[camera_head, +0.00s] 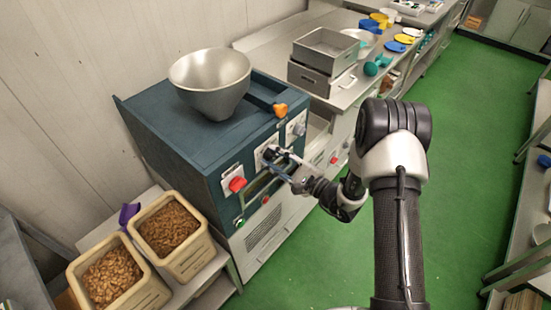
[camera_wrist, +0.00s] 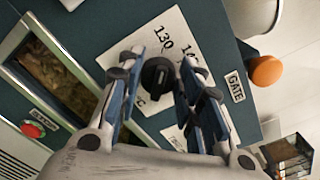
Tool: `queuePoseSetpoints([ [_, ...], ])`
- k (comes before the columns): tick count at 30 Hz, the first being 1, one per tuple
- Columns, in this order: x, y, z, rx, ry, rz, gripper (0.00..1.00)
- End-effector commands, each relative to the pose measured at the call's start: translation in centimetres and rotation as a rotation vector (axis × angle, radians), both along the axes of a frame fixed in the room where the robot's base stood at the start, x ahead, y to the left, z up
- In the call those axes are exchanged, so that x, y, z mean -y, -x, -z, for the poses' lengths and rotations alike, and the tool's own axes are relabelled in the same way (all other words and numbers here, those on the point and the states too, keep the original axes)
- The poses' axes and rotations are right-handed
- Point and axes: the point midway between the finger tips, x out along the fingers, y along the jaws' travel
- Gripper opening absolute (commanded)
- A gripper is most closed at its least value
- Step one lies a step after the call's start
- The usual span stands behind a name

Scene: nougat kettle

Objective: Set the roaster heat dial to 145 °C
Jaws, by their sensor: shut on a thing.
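The roaster (camera_head: 185,140) is a dark teal cabinet with a metal bowl on top. Its heat dial (camera_wrist: 157,76) is a round black knob on a white plate (camera_wrist: 122,60) in the wrist view. The plate shows "130", a partly covered number starting with "14", and a "°C" mark. My gripper (camera_head: 276,160) reaches the front panel from the right in the head view, covering most of the dial. In the wrist view its fingers (camera_wrist: 161,68) stand on both sides of the knob and are shut on it. The exact pointer setting is hard to read.
An orange gate handle (camera_wrist: 266,71) sits beside the dial plate. A red knob (camera_head: 237,184) is on the panel left of my gripper, and a window (camera_wrist: 50,75) shows brown contents. Two bins of nuts (camera_head: 150,275) stand at lower left. The green floor (camera_head: 300,270) is clear.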

Motion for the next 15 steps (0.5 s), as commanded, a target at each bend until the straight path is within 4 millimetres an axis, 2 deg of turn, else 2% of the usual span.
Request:
queuePoseSetpoints([
  [15, 0.18, -0.21, -0.18, -0.336, -0.261, 0.001, 0.1],
])
